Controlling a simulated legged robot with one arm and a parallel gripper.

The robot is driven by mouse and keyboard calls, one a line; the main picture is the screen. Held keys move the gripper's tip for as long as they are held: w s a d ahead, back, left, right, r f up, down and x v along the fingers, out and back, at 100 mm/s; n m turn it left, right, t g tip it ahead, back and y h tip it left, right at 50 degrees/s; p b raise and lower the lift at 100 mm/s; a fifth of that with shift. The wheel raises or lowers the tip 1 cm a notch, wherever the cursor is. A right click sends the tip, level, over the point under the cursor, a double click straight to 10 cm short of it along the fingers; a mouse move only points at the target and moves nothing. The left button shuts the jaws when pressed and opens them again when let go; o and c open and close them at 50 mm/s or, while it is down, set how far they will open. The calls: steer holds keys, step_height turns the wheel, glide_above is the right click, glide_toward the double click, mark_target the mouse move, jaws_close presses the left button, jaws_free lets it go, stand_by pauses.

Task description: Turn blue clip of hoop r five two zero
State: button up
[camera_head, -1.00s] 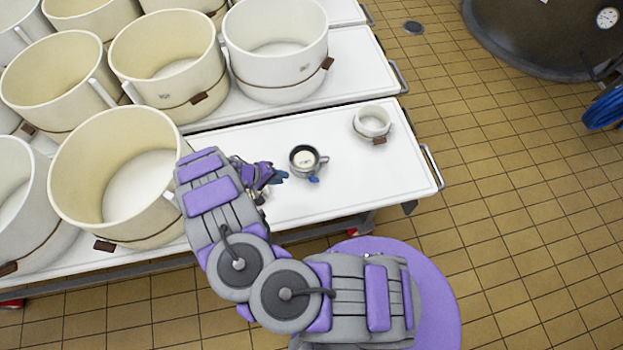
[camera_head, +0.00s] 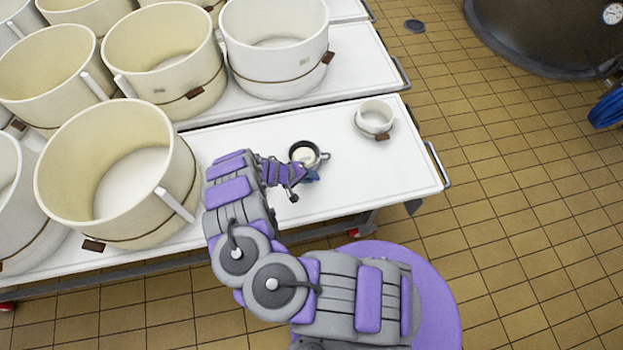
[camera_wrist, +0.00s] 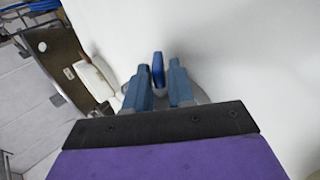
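The small hoop with a dark rim and pale inside (camera_head: 304,153) stands on the white table, with a handle-like part on its right. Its blue clip (camera_head: 312,175) is at its near side, partly hidden by my gripper. In the wrist view the blue clip (camera_wrist: 158,70) stands upright between the blue-grey fingers of my gripper (camera_wrist: 157,85). A narrow gap shows on the clip's right side, so the fingers look open around it; contact on the left is unclear. No code is readable on the hoop.
A small white hoop with a brown clip (camera_head: 374,118) stands farther right on the white table (camera_head: 410,170). Large cream hoops (camera_head: 118,170) crowd the left. The table's right end has a metal handle (camera_head: 437,165). Tiled floor lies beyond.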

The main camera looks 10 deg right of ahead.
steer(key=shift+x, duration=0.85)
